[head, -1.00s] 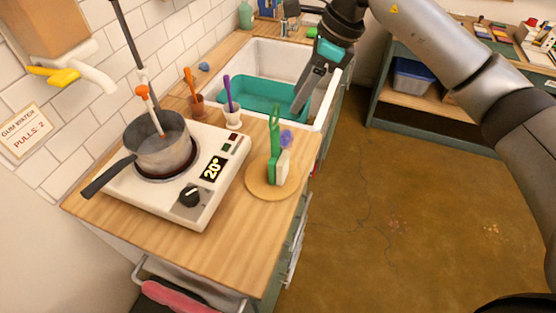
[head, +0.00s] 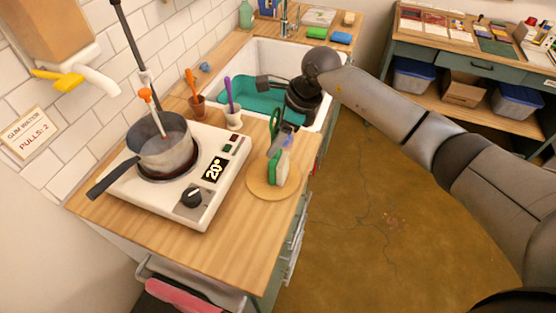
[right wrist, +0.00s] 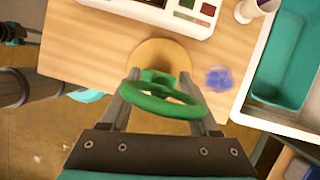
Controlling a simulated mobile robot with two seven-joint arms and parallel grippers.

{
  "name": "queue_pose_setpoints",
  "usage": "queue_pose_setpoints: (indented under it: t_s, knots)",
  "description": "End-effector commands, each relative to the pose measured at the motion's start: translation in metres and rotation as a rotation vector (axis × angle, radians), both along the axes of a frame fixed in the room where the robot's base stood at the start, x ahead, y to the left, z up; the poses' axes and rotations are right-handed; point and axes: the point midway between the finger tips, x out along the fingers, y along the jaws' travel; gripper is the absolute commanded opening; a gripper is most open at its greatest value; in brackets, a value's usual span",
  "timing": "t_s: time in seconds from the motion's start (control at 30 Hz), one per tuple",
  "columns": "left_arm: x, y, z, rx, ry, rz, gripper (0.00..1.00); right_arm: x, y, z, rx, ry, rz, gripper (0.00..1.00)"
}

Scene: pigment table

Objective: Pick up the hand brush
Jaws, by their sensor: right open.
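The hand brush (head: 280,167) has a green looped handle and a pale bristle block. It stands upright on a round wooden board (head: 262,190) on the counter, to the right of the hotplate. My right gripper (head: 279,141) is open at the top of the brush, reaching in from the sink side. In the right wrist view, the green handle loop (right wrist: 160,98) lies between the two spread fingers of this gripper (right wrist: 160,78). I cannot tell whether either finger touches it.
The white hotplate (head: 228,150) carries a metal pot (head: 165,150). A white cup (head: 232,114) and a brown cup (head: 197,106) hold tools behind the brush. The sink (head: 262,54) holds a teal basin (head: 240,101). The front counter is clear.

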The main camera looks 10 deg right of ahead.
Motion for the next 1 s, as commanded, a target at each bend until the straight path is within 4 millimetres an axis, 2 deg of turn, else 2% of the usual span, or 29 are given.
queue_pose_setpoints:
  t_s: [0.2, 0.77, 1.0]
  knots:
    - [0.0002, 0.0001, -0.0001, 0.0, 0.0, 0.001, 0.5, 0.0003, 0.0002, -0.0007, 0.0, -0.001, 0.001, 0.62]
    - [0.0002, 0.0003, -0.0001, 0.0, 0.0, 0.002, 0.5, 0.0003, -0.0001, -0.0003, 0.0, -0.001, 0.0, 0.0]
    - [0.0001, 0.0002, -0.0001, 0.0, 0.0, 0.002, 0.5, 0.0004, -0.0001, -0.0001, 0.0, -0.001, 0.0, 0.0]
